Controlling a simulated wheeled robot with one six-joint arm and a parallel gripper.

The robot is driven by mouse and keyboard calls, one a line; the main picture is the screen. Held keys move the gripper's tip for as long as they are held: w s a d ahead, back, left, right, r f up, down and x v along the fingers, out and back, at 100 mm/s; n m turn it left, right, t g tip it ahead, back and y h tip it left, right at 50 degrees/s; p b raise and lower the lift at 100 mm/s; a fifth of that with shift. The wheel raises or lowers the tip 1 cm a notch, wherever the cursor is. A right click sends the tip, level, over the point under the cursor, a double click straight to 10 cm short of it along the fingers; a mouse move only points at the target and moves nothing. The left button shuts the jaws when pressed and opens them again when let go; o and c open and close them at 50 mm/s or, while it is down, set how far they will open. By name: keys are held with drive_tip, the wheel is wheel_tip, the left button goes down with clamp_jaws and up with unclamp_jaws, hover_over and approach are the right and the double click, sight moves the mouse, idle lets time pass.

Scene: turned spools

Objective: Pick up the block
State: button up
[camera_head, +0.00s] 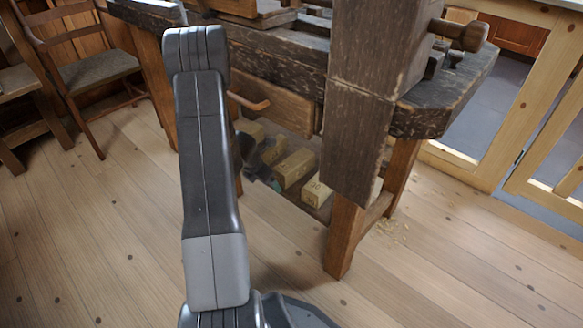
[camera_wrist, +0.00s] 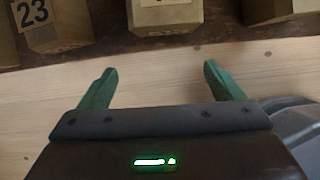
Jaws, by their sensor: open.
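Several wooden blocks lie on the low shelf under the workbench. In the head view one long block (camera_head: 295,168) and a numbered block (camera_head: 316,193) show clearly; others behind are partly hidden. In the wrist view a block marked 23 (camera_wrist: 60,32) is at top left, another block (camera_wrist: 165,16) at top middle and a third (camera_wrist: 282,8) at top right, all cut by the frame's edge. My gripper (camera_wrist: 159,68) is open, with its two green fingers wide apart and nothing between them. The middle block is beyond the gap, apart from the fingertips. Which block is meant cannot be told.
The dark workbench (camera_head: 445,108) overhangs the shelf, with a thick post (camera_head: 370,100) and a wooden leg (camera_head: 344,235) close by on the right. A chair (camera_head: 98,70) stands at left. The plank floor (camera_head: 110,230) in front is clear.

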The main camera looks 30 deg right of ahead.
sight(292, 162)
drive_tip(key=w+d, duration=0.1)
drive_tip(key=d, duration=0.5)
drive_tip(key=w+d+p, duration=0.1)
drive_tip(key=d, duration=0.2)
drive_tip(key=shift+w+d, duration=0.15)
drive_tip(key=shift+w, duration=0.15)
drive_tip(key=shift+w+d+f, duration=0.1)
drive_tip(key=shift+w+d, duration=0.15)
drive_tip(key=shift+d, duration=0.4)
drive_tip(key=shift+w+d, duration=0.2)
drive_tip(key=shift+d, duration=0.4)
drive_tip(key=shift+b+x, duration=0.75)
drive_tip(key=shift+x, duration=0.8)
drive_tip(key=shift+w+d, duration=0.1)
drive_tip(key=shift+d, duration=0.1)
drive_tip(key=c, duration=1.3)
drive_tip(key=shift+r, duration=0.45)
